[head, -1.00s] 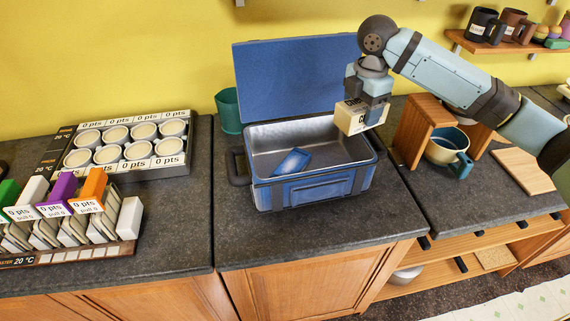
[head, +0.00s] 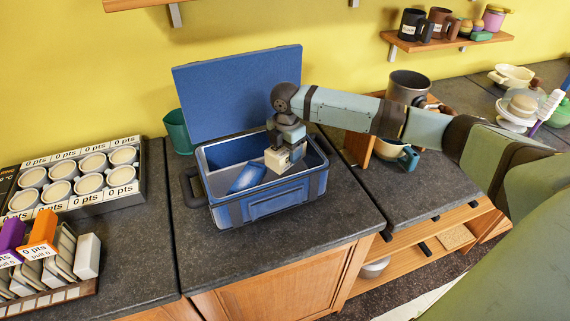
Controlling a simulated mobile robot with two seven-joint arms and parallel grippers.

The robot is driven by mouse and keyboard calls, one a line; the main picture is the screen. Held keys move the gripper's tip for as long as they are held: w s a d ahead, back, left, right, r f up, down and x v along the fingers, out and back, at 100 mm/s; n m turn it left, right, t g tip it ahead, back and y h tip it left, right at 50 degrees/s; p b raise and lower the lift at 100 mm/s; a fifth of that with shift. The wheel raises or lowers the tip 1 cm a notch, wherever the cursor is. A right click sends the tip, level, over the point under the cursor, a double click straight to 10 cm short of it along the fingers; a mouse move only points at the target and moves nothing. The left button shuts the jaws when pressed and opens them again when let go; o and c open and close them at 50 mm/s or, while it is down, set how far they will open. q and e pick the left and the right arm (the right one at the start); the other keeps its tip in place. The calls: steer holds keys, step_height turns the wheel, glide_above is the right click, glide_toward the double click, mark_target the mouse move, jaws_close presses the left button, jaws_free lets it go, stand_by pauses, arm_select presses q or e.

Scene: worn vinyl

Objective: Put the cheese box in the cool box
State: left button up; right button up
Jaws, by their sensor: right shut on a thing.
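The blue cool box (head: 272,208) stands on the dark counter with its blue lid (head: 225,92) raised at the back. A blue packet (head: 247,177) lies inside it, toward the left. My right gripper (head: 288,150) is shut on the cream-coloured cheese box (head: 279,160) and holds it within the cool box opening, right of the blue packet. I cannot tell whether the cheese box touches the cool box floor. The gripper covers the top of the cheese box. My left gripper is not in view.
A teal cup (head: 178,131) stands behind the cool box at the left. A tray of several white-lidded tubs (head: 93,163) lies farther left. A wooden stand (head: 358,148) and a teal mug (head: 408,158) stand at the right. Counter in front of the cool box is clear.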

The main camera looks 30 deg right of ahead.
step_height(320, 180, down, 6)
stand_by(0.5)
steer(key=o, duration=1.1)
steer(key=shift+f, duration=0.1)
step_height(320, 180, up, 12)
steer(key=shift+r+b, duration=0.2)
steer(key=shift+b, duration=0.2)
